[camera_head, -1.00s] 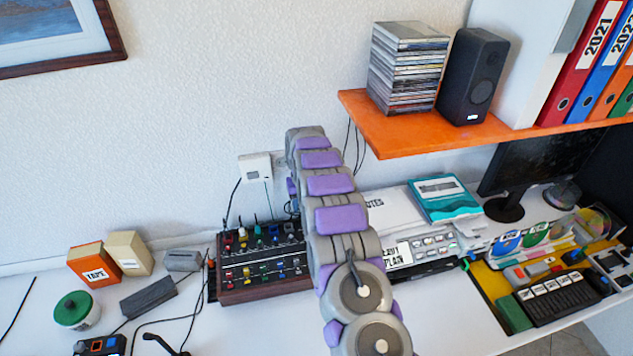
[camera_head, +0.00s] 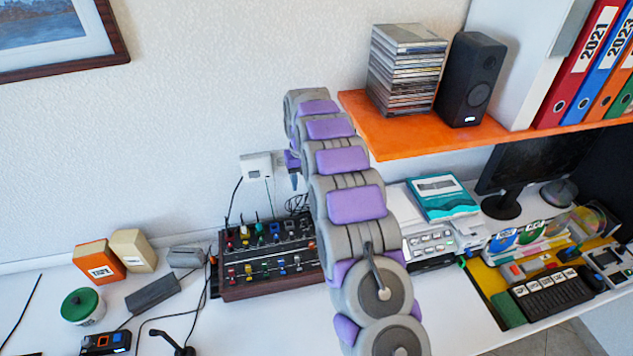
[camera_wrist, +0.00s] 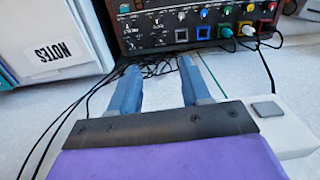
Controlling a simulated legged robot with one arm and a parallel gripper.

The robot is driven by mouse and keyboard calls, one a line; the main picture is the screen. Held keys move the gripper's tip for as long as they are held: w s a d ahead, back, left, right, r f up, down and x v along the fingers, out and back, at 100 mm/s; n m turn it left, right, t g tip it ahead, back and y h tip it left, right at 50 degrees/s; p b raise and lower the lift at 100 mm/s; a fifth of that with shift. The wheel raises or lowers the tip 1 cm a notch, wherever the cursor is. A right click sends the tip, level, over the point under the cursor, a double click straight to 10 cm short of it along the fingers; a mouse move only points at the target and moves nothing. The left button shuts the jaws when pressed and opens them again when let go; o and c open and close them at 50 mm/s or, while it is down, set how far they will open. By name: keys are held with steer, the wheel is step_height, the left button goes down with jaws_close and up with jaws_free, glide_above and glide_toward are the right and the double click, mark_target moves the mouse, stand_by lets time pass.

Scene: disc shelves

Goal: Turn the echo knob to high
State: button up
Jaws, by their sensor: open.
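A dark mixer with wooden sides and several coloured knobs and sliders stands on the desk against the wall; its front edge (camera_head: 262,291) shows in the head view. My arm hides its right end there. In the wrist view, part of the mixer panel (camera_wrist: 165,38) lies at the top, with a row of coloured knobs. The labels are too small to read, so I cannot tell which knob is echo. My gripper (camera_wrist: 160,78) has two blue fingers, apart and empty, pointing toward the mixer and not visibly touching it.
A white wall box (camera_head: 257,165) with cables is above the mixer; it appears close beside my gripper in the wrist view (camera_wrist: 283,130). An orange shelf (camera_head: 440,137) with CDs and a speaker (camera_head: 474,80) overhangs at right. Loose cables lie behind the mixer.

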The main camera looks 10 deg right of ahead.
steer(key=s+d+r+p, duration=0.1)
steer(key=s+r+p, duration=0.1)
steer(key=s+r, duration=0.5)
steer(key=shift+s+d, duration=0.35)
steer(key=shift+s, duration=0.9)
steer(key=shift+f, duration=0.1)
